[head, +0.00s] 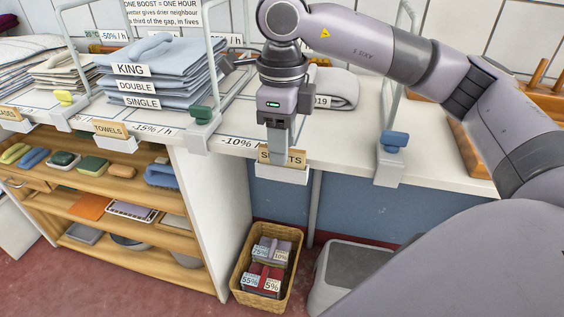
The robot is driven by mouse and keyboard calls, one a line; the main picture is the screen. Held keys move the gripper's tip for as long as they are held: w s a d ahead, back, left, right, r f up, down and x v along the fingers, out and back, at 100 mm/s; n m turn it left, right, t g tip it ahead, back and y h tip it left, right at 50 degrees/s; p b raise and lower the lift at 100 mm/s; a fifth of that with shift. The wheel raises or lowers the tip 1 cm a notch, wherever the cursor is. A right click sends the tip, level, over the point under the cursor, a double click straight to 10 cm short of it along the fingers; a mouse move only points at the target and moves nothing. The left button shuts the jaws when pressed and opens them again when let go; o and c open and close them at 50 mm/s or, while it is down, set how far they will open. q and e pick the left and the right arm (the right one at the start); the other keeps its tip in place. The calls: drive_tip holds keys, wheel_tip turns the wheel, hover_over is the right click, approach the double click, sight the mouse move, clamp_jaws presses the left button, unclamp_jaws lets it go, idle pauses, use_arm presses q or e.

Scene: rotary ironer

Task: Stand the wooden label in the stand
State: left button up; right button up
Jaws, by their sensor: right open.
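The wooden label (298,157) stands at the front edge of the white counter, its lettering partly hidden by my right gripper; an S and "TS" show. Its lower edge meets the small white stand (281,175), and it looks upright there. My right gripper (278,158) points down right at the label, with its fingers in front of the label's middle. It is open, though the gap between the fingers is hard to see. My left gripper is out of view.
Other labels, such as TOWELS (109,129), stand along the counter edge. Folded blue linen (160,75) is stacked at the left. Metal frames with a green clamp (202,114) and a blue clamp (394,140) flank the stand. A basket (240,285) sits below.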

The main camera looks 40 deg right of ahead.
drive_tip(key=shift+f, duration=0.4)
clamp_jaws()
drive_tip(key=shift+r, duration=0.15)
wheel_tip(320, 180, up, 20)
drive_tip(key=p, duration=0.6)
